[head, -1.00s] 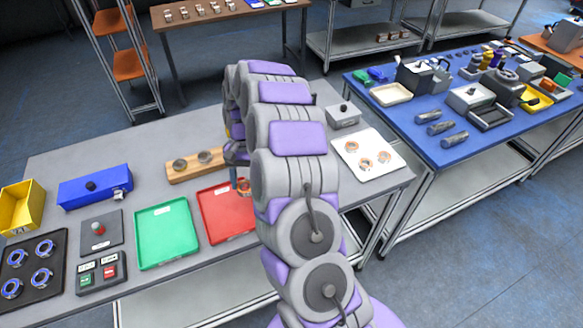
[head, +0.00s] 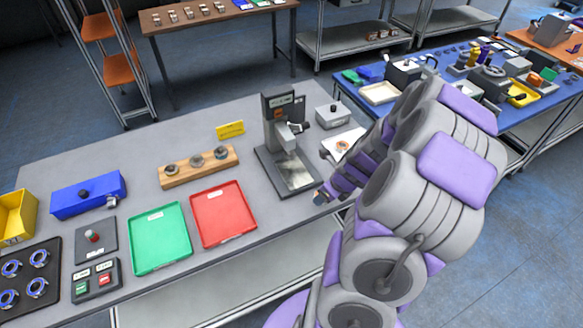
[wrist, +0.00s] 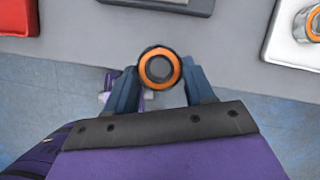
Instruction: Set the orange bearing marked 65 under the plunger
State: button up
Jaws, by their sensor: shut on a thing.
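My gripper (wrist: 160,84) is shut on an orange-ringed bearing (wrist: 147,54) with a dark centre, held between the fingertips in the wrist view. No number can be read on it. In the head view my gripper (head: 321,197) is at the table's front edge, to the right of and nearer than the press; the bearing cannot be made out clearly there. The press (head: 272,118) is a dark upright stand with a plunger head over a flat metal base (head: 297,172). The base looks empty. Its edge shows at the top of the wrist view (wrist: 160,4).
A red tray (head: 223,213) and a green tray (head: 160,238) lie left of the press. A wooden block (head: 199,167) with several round pieces stands behind them. A white tray (head: 331,146) with another orange bearing (head: 342,145) is behind my arm. A grey box (head: 332,116) stands behind it.

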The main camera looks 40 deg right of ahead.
jog(key=shift+s+d+m, duration=0.25)
jog(key=shift+s+m, duration=0.2)
jog(key=shift+m, duration=0.05)
jog(key=shift+d+h, duration=0.1)
jog(key=shift+h, duration=0.2)
jog(key=b, duration=0.2)
send_near(291, 167)
jog(key=f, duration=0.2)
jog(key=s+f, duration=0.1)
jog(key=f, duration=0.1)
jog(key=shift+s+f, duration=0.25)
jog(key=shift+w+r, duration=0.15)
jog(key=shift+w, duration=0.55)
jog(key=w, duration=0.1)
jog(key=w+f+b, duration=0.1)
jog(key=shift+w, duration=0.4)
jog(key=shift+f+b, duration=0.35)
jog(key=shift+s+r, duration=0.1)
jog(key=shift+s, duration=0.05)
jog(key=o, duration=1.1)
